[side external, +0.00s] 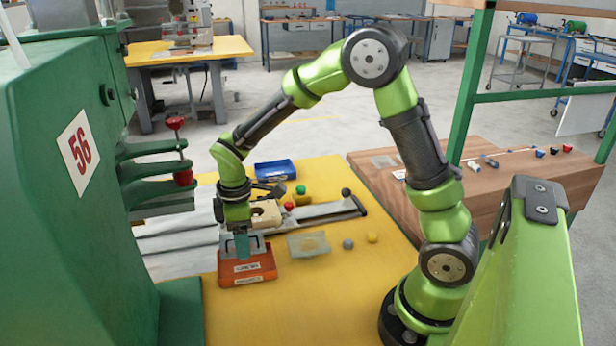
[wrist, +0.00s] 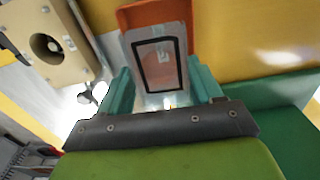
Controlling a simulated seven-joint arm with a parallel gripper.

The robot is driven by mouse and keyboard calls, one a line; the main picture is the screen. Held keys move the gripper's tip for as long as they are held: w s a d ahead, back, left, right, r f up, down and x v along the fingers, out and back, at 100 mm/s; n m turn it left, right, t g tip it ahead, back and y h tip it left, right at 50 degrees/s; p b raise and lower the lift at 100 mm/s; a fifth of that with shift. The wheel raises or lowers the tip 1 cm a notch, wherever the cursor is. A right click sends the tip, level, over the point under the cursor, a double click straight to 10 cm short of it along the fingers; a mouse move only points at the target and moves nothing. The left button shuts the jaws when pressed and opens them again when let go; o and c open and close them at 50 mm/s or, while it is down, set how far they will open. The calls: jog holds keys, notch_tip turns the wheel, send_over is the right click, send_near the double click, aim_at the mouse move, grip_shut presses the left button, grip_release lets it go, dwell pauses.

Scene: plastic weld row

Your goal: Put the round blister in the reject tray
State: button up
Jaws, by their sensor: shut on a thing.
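My gripper (side external: 242,246) is shut on a clear blister (wrist: 159,62). In the wrist view the blister sits between the two teal fingers and shows a black rectangular outline with rounded corners; I see no round shape on it. The orange-red tray (side external: 248,268) with white labels is directly under my gripper in the side view. It also shows behind the blister in the wrist view (wrist: 155,12). Whether the blister touches the tray is unclear. Another flat clear piece (side external: 309,244) lies on the yellow table right of the tray; its moulded shape is hard to make out.
A beige block with a round hole (side external: 265,213) and metal rails (side external: 320,211) lie behind the tray. A blue tray (side external: 275,169) is farther back. The green machine (side external: 75,200) stands close on the left.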

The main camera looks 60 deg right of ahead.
jog(key=shift+s+f, duration=0.15)
jog(key=shift+f, duration=1.55)
jog(key=shift+f, duration=0.1)
jog(key=o, duration=0.9)
jog(key=shift+c, duration=0.2)
notch_tip(320, 180, up, 11)
jog(key=s+r+m+t+y, duration=0.2)
jog(key=s+r+m+t, duration=0.5)
jog(key=s, duration=0.8)
jog(key=shift+s+a+r+m, duration=0.3)
jog(key=shift+r+m, duration=1.15)
jog(key=shift+m, duration=1.45)
